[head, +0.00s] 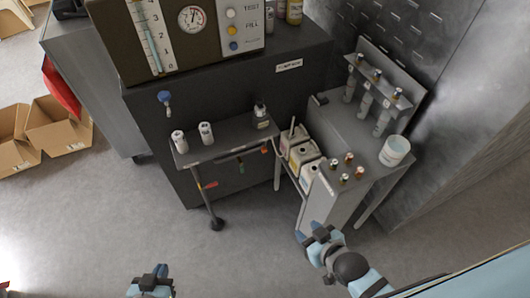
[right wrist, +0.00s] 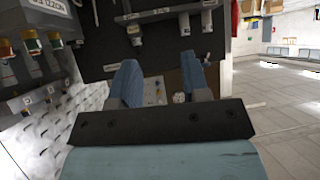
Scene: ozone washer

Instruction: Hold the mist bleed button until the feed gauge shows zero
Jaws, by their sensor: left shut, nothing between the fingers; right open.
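A dark cabinet (head: 110,45) at the top left of the head view carries a round white dial gauge (head: 192,18); its reading is too small to tell. Beside it a light panel (head: 243,28) has a white, a blue and a yellow round button; I cannot tell which one is the mist bleed button. My left gripper (head: 154,270) is shut and empty at the bottom edge, well apart from the panel. My right gripper (head: 312,234) is open and empty over the floor before the grey bench; its spread fingers show in the right wrist view (right wrist: 158,65).
A small cart (head: 225,145) with white cylinders stands before the cabinet. A grey bench (head: 340,190) with metal-capped fittings and a white tub (head: 394,151) is at right. A blue knob (head: 164,97) sticks out from the cabinet. Cardboard boxes (head: 55,125) lie left. The front floor is clear.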

